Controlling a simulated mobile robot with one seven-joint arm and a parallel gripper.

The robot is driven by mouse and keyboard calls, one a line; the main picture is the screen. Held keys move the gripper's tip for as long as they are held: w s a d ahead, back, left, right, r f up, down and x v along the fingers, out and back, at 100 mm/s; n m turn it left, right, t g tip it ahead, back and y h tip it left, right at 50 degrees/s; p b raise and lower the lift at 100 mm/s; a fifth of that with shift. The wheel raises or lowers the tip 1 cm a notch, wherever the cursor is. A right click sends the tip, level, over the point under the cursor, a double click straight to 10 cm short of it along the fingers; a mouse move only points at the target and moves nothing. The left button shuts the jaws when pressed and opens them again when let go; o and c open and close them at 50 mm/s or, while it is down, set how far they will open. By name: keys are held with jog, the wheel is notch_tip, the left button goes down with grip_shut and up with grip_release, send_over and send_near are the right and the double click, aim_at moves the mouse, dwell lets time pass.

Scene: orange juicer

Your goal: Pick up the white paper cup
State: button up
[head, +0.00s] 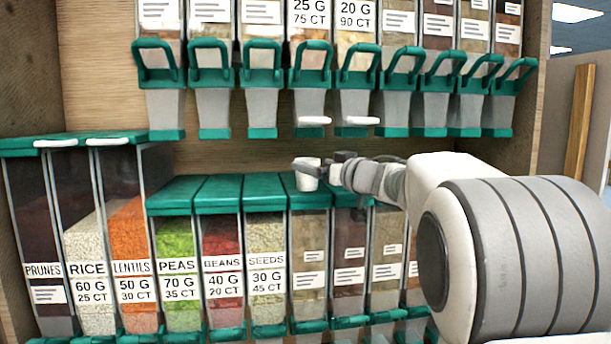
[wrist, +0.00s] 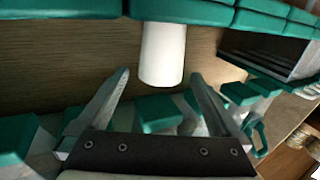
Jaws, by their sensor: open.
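The white paper cup (head: 307,181) stands on a teal lid of the lower bin row in the head view. It shows large in the wrist view (wrist: 162,52), where the scene appears upside down and the cup meets the teal lid at the top. My gripper (head: 318,169) reaches in from the right at the cup, its jaw partly overlapping the cup's upper part. In the wrist view my gripper (wrist: 160,75) is open, with one fingertip on each side of the cup. Gaps show between cup and fingers. I cannot tell whether the cup is fully between them in depth.
Teal-lidded bins (head: 218,193) line the lower shelf; taller bins (head: 120,138) stand at the left. Dispensers with teal handles (head: 262,60) hang above the cup, leaving a limited gap. A wooden back panel (head: 225,155) lies behind.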

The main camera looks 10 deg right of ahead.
jog(key=x, duration=0.4)
jog(key=shift+w+a+p, duration=0.15)
jog(key=shift+p, duration=0.15)
jog(key=c, duration=1.5)
jog(key=shift+r, duration=0.1)
